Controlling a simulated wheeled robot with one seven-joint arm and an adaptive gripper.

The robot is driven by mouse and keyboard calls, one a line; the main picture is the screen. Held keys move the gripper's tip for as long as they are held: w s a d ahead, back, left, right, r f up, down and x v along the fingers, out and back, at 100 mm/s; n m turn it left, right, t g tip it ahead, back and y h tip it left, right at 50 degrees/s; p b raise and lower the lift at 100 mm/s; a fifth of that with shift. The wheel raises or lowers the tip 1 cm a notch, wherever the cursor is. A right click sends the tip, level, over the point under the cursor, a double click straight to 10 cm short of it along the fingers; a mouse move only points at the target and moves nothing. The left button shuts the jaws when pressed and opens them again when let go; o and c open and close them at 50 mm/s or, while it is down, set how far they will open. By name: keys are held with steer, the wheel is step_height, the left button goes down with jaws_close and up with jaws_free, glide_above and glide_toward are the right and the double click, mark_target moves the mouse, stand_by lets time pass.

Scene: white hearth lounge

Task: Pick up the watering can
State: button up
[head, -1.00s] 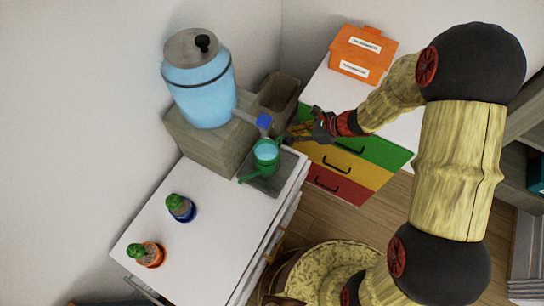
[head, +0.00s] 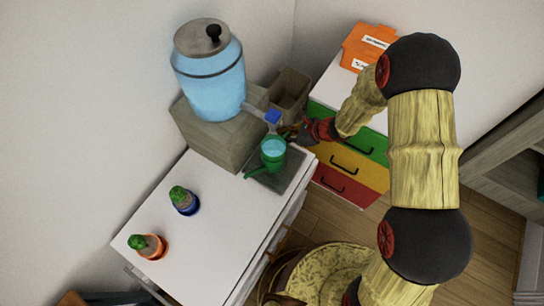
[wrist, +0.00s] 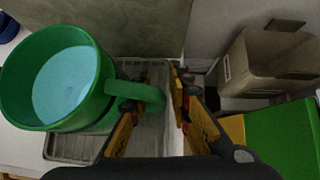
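The green watering can (head: 273,155), with light blue water inside, stands on a grey tray (head: 290,172) below the dispenser's tap. In the wrist view the can (wrist: 50,110) is at the left, with its handle (wrist: 143,92) reaching right toward my gripper (wrist: 155,92). My gripper's fingers are apart, and the handle's outer end shows between them. I cannot tell whether either finger touches it. In the head view my gripper (head: 292,132) is at the can's right side, with its fingertips small and partly unclear.
A blue water dispenser (head: 209,75) on a wooden block stands behind the can. Two potted cacti (head: 184,201) (head: 149,246) stand on the white counter (head: 215,235). A brown bin (head: 287,92), a coloured drawer unit (head: 350,165) and an orange box (head: 362,45) are beyond my gripper.

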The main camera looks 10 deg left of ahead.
steer(key=shift+w+a+f, duration=0.15)
steer(key=shift+a+f, duration=0.3)
steer(key=shift+c, duration=0.2)
steer(key=c, duration=0.4)
jaws_close()
steer(key=shift+r, duration=0.1)
